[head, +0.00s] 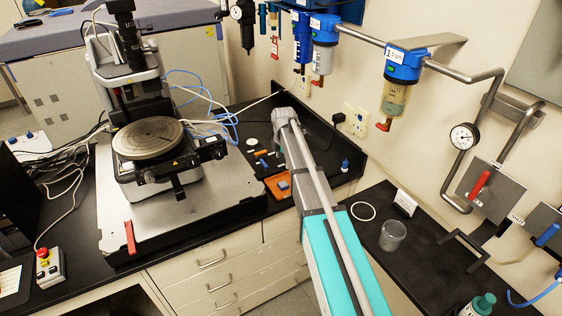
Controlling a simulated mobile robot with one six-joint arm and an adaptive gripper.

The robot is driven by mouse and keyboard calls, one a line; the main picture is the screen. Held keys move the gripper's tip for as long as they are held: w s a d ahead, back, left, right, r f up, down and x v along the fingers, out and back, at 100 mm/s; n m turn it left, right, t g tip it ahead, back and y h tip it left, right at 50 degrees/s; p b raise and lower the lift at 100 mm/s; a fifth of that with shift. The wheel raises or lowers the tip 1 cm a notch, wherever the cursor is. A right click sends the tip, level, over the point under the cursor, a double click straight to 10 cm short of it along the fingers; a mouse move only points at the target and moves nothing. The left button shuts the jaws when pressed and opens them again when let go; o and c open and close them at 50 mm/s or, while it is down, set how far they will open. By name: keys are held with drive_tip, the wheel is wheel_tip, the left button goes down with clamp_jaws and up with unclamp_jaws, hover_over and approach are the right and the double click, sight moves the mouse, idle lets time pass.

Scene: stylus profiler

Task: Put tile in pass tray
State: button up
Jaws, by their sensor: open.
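An orange tray (270,183) lies on the black bench just right of the profiler's base. A small blue block (283,185) sits in or on it; I cannot tell if this is the tile. No tray label is readable, so I cannot tell which is the pass tray. My teal and grey arm reaches up from the bottom, and its grey end section passes just right of the orange tray. My gripper does not show and is hidden or out of view.
The stylus profiler with its round stage (148,138) stands at left. Small pieces, including a white disc (251,142), lie near the orange tray. A clear beaker (392,236), white ring (362,211) and white card (405,203) are on the right bench. Pipes and filters line the wall.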

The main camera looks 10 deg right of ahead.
idle(0.7)
drive_tip(key=s+m, duration=2.1)
drive_tip(key=s, duration=0.8)
drive_tip(key=shift+a+m, duration=0.3)
drive_tip(key=shift+a, duration=0.15)
drive_tip(key=shift+w, duration=0.1)
